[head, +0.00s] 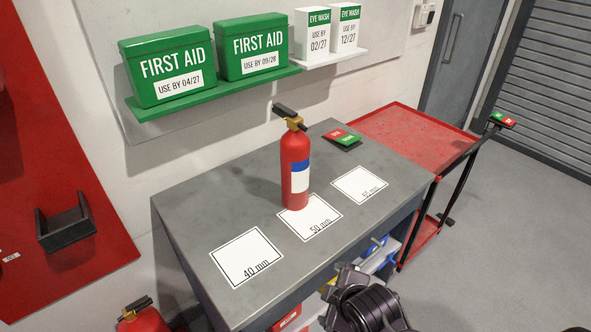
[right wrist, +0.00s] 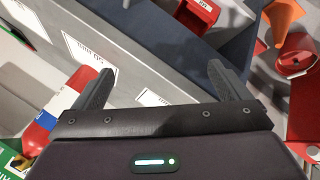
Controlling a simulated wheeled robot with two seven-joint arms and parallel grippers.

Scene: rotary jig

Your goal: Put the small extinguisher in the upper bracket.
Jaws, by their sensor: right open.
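A red extinguisher (head: 296,170) with a black handle, brass valve and blue-and-white label stands upright on the 50 mm card on the grey bench. Another red extinguisher (head: 143,320) is partly cut off at the bottom left, so I cannot compare their sizes fully. A black bracket (head: 66,228) is on the red panel at the left and looks empty. Whether it is the upper one I cannot tell. My right gripper (right wrist: 147,67) is open and empty, with an extinguisher's red body (right wrist: 42,128) left of its fingers. My left gripper is out of view.
The bench (head: 190,200) also bears a 40 mm card (head: 246,255), another card (head: 360,184) and a red-and-green item (head: 341,139). A shelf (head: 215,92) with first aid boxes hangs above. A red trolley (head: 410,135) stands at the right.

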